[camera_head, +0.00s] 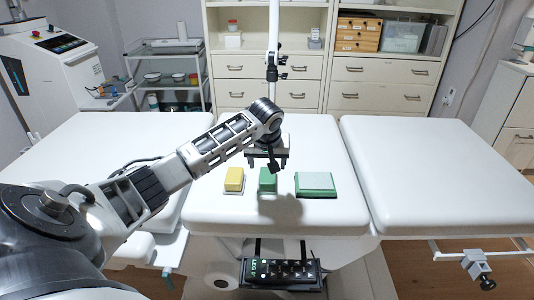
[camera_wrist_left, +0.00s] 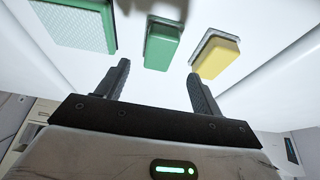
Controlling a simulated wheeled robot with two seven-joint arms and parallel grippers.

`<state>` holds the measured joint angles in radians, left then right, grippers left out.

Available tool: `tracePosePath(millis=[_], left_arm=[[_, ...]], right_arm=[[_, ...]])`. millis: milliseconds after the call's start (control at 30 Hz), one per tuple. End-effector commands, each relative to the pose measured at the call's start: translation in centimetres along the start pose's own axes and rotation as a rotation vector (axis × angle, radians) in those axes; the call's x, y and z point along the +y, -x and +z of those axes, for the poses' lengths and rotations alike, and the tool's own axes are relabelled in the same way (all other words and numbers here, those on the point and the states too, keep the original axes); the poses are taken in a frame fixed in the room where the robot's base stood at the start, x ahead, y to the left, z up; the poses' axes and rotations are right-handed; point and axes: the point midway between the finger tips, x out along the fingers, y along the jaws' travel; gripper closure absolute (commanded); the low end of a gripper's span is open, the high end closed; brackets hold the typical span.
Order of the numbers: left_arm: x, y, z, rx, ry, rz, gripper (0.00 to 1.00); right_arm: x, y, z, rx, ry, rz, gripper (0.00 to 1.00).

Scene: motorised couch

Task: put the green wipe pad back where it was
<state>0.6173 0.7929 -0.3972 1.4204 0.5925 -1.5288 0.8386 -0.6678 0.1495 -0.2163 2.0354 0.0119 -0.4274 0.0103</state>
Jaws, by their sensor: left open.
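The green wipe pad (camera_head: 267,180) is a small green block on the white middle couch section (camera_head: 210,209). It stands between a yellow block (camera_head: 234,179) and a wider flat pale-green piece with a green edge (camera_head: 314,183). My left gripper (camera_head: 266,163) is above and just behind the green pad in the head view. In the left wrist view, the jaws of the left gripper (camera_wrist_left: 158,70) are apart with nothing between them. The green pad (camera_wrist_left: 162,43) shows beyond the fingertips there, apart from them. My right gripper is in neither view.
A dark control panel (camera_head: 281,272) sits below the couch's front edge. Flat white couch sections lie to the left (camera_head: 82,135) and right (camera_head: 430,170). A thin white pole (camera_head: 273,45) rises behind my gripper. Cabinets with drawers (camera_head: 385,70) stand behind.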

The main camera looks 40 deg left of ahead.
Motion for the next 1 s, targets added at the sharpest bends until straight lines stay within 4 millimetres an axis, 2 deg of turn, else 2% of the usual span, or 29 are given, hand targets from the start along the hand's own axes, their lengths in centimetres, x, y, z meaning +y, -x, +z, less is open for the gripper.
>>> tracePosePath(millis=[100, 300, 467, 567, 667, 733, 800, 867, 900, 1000], left_arm=[[0.0, 2.2, -0.1, 0.002, 0.0, 0.002, 0.33], [0.0, 3.9, 0.0, 0.0, 0.0, 0.0, 0.33], [0.3, 3.9, 0.4, 0.0, -0.012, 0.006, 0.33], [2.0, 2.2, 2.8, 0.01, -0.093, 0.049, 0.33], [5.4, -0.6, 8.2, 0.04, -0.254, 0.156, 0.33], [8.0, -1.9, 13.3, 0.08, -0.379, 0.267, 0.33], [10.1, -2.2, 18.3, 0.133, -0.482, 0.381, 0.33], [11.2, -2.2, 22.4, 0.179, -0.546, 0.465, 0.33], [11.5, -2.1, 25.1, 0.211, -0.581, 0.514, 0.33], [11.2, -1.9, 31.1, 0.288, -0.639, 0.591, 0.33]], right_arm=[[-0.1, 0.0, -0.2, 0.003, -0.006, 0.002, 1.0], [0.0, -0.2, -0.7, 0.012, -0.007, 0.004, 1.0], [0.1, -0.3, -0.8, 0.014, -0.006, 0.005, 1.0], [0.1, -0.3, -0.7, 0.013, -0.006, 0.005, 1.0], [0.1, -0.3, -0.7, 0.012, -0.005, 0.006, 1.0], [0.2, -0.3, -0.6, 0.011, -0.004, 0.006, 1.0], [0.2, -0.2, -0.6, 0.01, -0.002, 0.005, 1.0], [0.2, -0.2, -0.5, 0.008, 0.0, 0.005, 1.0], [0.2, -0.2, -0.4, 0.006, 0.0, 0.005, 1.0], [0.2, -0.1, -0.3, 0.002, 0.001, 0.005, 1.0]])
